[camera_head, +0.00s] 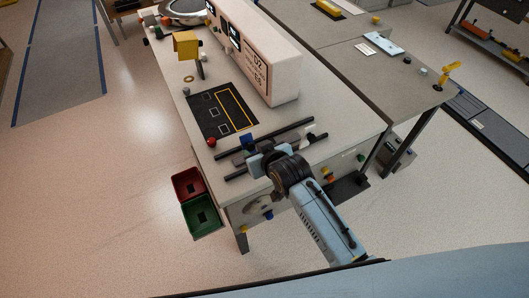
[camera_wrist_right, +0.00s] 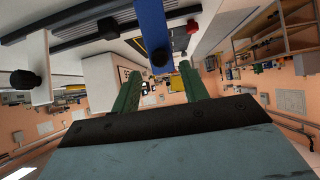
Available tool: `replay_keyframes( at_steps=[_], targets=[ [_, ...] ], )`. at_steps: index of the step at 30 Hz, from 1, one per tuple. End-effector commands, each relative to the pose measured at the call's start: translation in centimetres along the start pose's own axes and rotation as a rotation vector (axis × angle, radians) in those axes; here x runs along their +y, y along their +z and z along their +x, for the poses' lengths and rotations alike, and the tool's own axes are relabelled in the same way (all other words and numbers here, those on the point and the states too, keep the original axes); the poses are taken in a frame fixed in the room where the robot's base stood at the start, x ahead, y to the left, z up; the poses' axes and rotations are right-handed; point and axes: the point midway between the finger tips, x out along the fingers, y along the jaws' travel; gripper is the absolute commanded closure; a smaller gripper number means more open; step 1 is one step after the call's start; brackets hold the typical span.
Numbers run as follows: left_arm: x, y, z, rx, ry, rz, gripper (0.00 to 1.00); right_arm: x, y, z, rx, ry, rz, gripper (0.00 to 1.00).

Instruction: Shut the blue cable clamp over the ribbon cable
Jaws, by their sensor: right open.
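The blue cable clamp (camera_head: 247,139) stands at the gantry rails on the bench, just beyond my right gripper (camera_head: 264,160). In the right wrist view the blue clamp (camera_wrist_right: 152,28) is a blue bar with a black round knob (camera_wrist_right: 161,58) at its near end. The green fingers of my right gripper (camera_wrist_right: 158,80) are apart and empty, with the knob just beyond the gap between their tips. I cannot make out the ribbon cable or whether the clamp touches it. My left gripper is not in view.
Two dark rails (camera_head: 283,131) run across the bench's near end. A white part with a black knob (camera_head: 309,140) sits right of my gripper. A red button (camera_head: 211,142) and black mat (camera_head: 207,119) lie beyond. Red (camera_head: 187,174) and green (camera_head: 188,211) bins stand left of the bench.

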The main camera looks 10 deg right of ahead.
Motion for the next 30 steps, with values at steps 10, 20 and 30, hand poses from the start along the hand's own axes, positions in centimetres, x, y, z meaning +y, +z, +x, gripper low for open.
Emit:
replay_keyframes(
  at_steps=[10, 20, 30],
  targets=[
    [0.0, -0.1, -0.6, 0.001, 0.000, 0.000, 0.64, 0.0, 0.0, -4.5, 0.000, 0.000, -0.001, 0.56],
    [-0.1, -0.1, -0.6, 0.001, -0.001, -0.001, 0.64, 0.0, 0.1, -5.1, -0.001, 0.000, -0.001, 0.56],
    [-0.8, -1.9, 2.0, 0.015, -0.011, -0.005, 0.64, 0.1, 1.6, -4.3, 0.067, 0.004, 0.001, 0.91]
  ],
)
